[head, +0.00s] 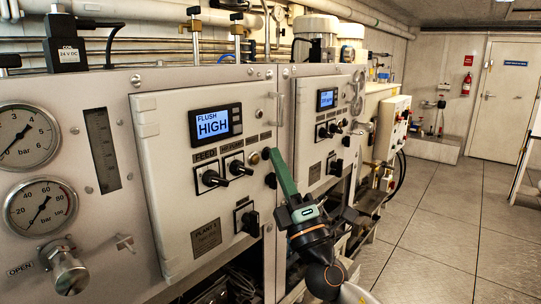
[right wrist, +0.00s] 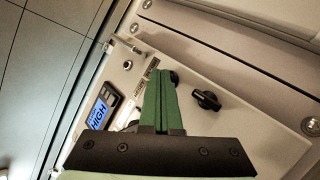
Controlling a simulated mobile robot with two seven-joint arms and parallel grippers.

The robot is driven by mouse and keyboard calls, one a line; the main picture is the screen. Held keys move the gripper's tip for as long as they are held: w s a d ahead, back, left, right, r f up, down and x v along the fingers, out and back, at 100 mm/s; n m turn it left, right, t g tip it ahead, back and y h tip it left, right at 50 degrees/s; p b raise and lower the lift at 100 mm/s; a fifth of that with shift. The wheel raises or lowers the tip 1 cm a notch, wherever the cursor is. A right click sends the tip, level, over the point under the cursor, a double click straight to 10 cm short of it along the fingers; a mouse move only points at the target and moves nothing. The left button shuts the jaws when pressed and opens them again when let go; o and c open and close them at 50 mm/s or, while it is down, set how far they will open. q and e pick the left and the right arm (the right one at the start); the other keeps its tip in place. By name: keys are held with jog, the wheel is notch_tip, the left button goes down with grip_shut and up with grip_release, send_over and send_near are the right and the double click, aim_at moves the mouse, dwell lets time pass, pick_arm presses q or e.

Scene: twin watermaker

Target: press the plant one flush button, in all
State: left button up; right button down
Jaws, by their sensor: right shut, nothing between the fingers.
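The plant one panel (head: 180,220) is a pale plate with a lit display (head: 213,123) reading "FLUSH HIGH". A small round brassy button (head: 254,158) sits right of the two black switches; I cannot read its label. My right gripper (head: 267,153) is shut, its green fingers together and empty. Its tips are at the panel's right side, just right of the brassy button; I cannot tell whether they touch anything. In the right wrist view the shut fingertips (right wrist: 161,72) cover part of the panel near a label strip. The left gripper is not in view.
Black switches (head: 211,179) and a lower black knob (head: 248,219) project from the panel. A second panel with its own display (head: 327,99) stands to the right. Pressure gauges (head: 40,207) are at left. The floor (head: 430,240) at right is clear.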

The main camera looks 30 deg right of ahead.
jog(key=shift+s, duration=0.1)
dwell(0.3)
jog(key=shift+s+d, duration=0.25)
jog(key=shift+s, duration=0.45)
jog(key=shift+s+d+b, duration=0.1)
jog(key=shift+s+d, duration=0.2)
jog(key=shift+s, duration=0.45)
jog(key=shift+s+d+b, duration=0.1)
jog(key=shift+s+d, duration=0.25)
jog(key=shift+s, duration=0.45)
jog(key=shift+s+d+b, duration=0.1)
jog(key=shift+s+d, duration=0.2)
jog(key=shift+s, duration=0.45)
notch_tip(320, 180, down, 31)
jog(key=a+m+g+p, duration=0.3)
jog(key=m+g, duration=0.7)
jog(key=s+a+f+m+g+y+p, duration=0.1)
jog(key=s+a+f+m+g, duration=0.2)
jog(key=s+f, duration=0.5)
jog(key=s+a+f+m+g+y, duration=0.1)
jog(key=s+a+f+m+g, duration=0.3)
jog(key=s+f, duration=0.5)
notch_tip(320, 180, down, 3)
jog(key=a+m, duration=0.1)
jog(key=a, duration=0.1)
jog(key=shift+s+a+y+p, duration=0.25)
jog(key=shift+a+y+p, duration=0.1)
jog(key=shift+a+y, duration=0.05)
